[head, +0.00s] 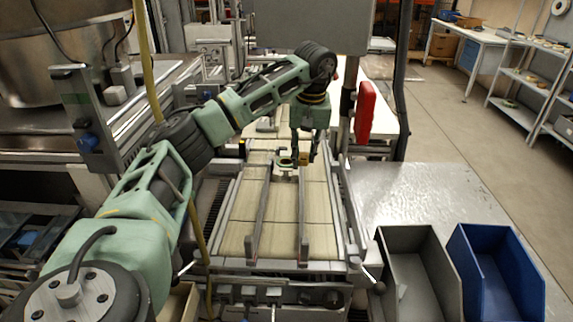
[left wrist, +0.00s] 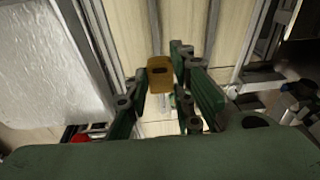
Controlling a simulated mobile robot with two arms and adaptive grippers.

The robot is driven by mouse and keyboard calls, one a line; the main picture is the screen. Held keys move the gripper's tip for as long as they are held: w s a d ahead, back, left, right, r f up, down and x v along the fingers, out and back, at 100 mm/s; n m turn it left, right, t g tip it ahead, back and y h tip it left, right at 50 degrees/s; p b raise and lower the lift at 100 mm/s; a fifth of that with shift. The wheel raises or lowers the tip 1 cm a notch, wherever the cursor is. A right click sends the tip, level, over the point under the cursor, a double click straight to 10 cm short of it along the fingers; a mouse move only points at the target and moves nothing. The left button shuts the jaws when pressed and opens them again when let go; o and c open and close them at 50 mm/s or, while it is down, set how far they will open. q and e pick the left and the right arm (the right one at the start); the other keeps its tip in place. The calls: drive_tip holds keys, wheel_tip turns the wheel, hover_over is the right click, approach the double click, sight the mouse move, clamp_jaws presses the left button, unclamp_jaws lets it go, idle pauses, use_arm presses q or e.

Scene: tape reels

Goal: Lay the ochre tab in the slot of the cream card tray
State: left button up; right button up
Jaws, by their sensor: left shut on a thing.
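My left gripper (head: 303,158) hangs down over the conveyor bed from the arm above. It is shut on the ochre tab (head: 304,159), a small piece held above the bed. The left wrist view shows the tab (left wrist: 160,75) as a rounded block with a dark opening, at the tips of the green fingers of my left gripper (left wrist: 160,78). A small pale piece (head: 285,174) shows just left of and below the gripper; I cannot tell whether it is the cream card tray. No slot can be made out. My right gripper is not in view.
Two raised metal rails (head: 262,212) run along the cream conveyor bed (head: 284,215). A grey bin (head: 390,262) and a blue bin (head: 466,268) stand at the right front. A red part (head: 365,108) is mounted beyond the bed.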

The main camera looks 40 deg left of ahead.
use_arm(q)
drive_tip(key=a+f, duration=0.2)
drive_tip(key=a, duration=0.1)
drive_tip(key=w+a+f+p, duration=0.1)
drive_tip(key=a+f, duration=0.1)
drive_tip(key=w+a+f+p, duration=0.1)
drive_tip(key=a+f, duration=0.1)
drive_tip(key=a, duration=0.1)
drive_tip(key=shift+w+a, duration=0.25)
drive_tip(key=shift+a, duration=0.05)
wheel_tip(320, 180, down, 3)
drive_tip(key=shift+f+p, duration=0.1)
drive_tip(key=shift+p, duration=0.85)
drive_tip(key=shift+a+f, duration=0.1)
drive_tip(key=shift+f, duration=0.1)
drive_tip(key=shift+f+b, duration=0.4)
drive_tip(key=shift+f, duration=0.2)
drive_tip(key=o, duration=0.7)
